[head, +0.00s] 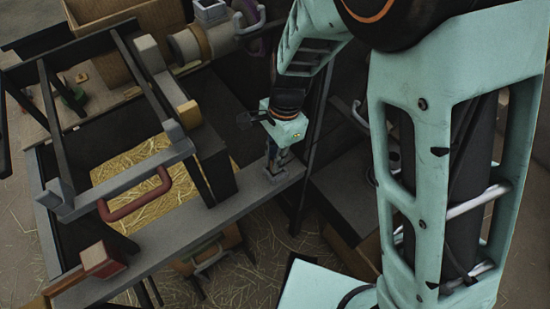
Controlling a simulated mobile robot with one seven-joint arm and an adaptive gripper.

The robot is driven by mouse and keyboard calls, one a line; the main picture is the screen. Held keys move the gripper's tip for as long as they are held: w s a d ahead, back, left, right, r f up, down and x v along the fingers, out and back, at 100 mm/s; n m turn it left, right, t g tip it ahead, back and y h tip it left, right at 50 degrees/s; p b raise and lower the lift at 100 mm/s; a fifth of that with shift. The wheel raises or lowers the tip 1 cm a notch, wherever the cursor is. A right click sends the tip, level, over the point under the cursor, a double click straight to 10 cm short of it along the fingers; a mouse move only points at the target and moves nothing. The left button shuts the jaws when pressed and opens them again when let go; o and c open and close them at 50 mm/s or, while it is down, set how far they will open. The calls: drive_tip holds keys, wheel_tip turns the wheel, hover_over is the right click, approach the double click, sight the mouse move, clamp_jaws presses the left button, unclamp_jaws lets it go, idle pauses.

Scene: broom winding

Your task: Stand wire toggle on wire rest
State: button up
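My gripper (278,157) points down over the right end of the grey bench rail (225,197). Its fingers are small and dark here, so I cannot tell whether they are open or hold anything. A small grey block (272,174) is on the rail's end, directly below and very close to the fingers; it may be the wire rest, but I cannot tell for sure. I cannot pick out the wire toggle; it may be hidden at the fingertips or too small to see.
A dark frame with grey bars (155,80) and a red handle (135,203) stands left of my gripper. Yellow straw (150,172) lies in the bin behind the rail. A red block (103,259) sits at lower left. A wooden box (120,12) is at the back.

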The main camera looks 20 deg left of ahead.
drive_tip(key=o, duration=0.4)
drive_tip(key=shift+o, duration=0.2)
wheel_tip(320, 180, up, 12)
drive_tip(key=w+d, duration=0.1)
idle(0.4)
